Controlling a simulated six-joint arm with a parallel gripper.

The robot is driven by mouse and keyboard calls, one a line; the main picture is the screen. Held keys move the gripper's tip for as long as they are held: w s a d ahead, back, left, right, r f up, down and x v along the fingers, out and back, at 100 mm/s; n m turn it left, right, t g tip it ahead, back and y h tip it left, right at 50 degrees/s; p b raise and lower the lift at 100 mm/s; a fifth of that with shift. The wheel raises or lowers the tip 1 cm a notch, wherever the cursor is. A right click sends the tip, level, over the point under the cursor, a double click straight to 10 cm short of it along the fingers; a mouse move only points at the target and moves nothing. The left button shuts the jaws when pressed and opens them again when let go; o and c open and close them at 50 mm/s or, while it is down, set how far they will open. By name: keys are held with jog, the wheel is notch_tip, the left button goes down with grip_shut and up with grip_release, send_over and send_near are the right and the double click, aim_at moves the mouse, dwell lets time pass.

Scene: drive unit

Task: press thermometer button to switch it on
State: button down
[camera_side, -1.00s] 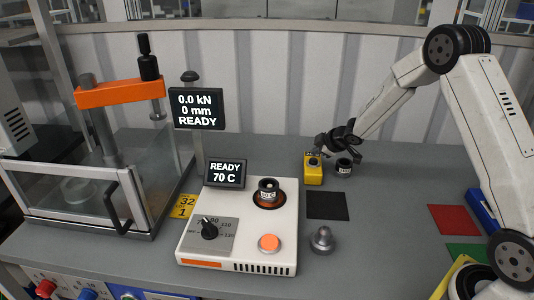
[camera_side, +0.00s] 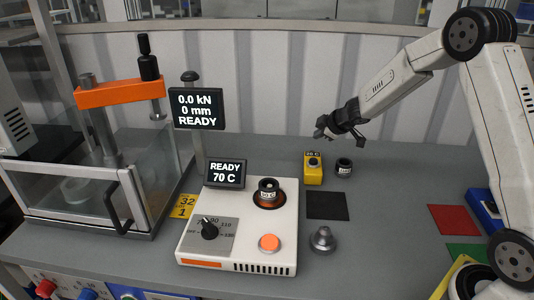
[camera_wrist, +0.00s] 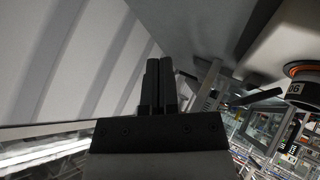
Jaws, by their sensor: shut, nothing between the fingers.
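The yellow thermometer (camera_side: 314,175) stands on the grey bench in the side view. It has a dark round button on its face and a small dark display at its top that reads about 20 C. My gripper (camera_side: 320,131) is above and slightly to the right of the thermometer, apart from it. In the wrist view my gripper (camera_wrist: 158,68) shows its two dark fingers closed together with nothing between them. I cannot make out the thermometer in the wrist view.
A small dark labelled cylinder (camera_side: 344,167) stands just right of the thermometer. A white heater unit (camera_side: 240,245) with a 70 C display (camera_side: 225,174) is in front left. A metal knob-shaped piece (camera_side: 322,240) and a black square (camera_side: 327,206) lie nearby. Red and green squares are at right.

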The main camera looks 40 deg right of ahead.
jog(key=shift+r, duration=0.15)
notch_tip(320, 180, up, 10)
dwell(1.5)
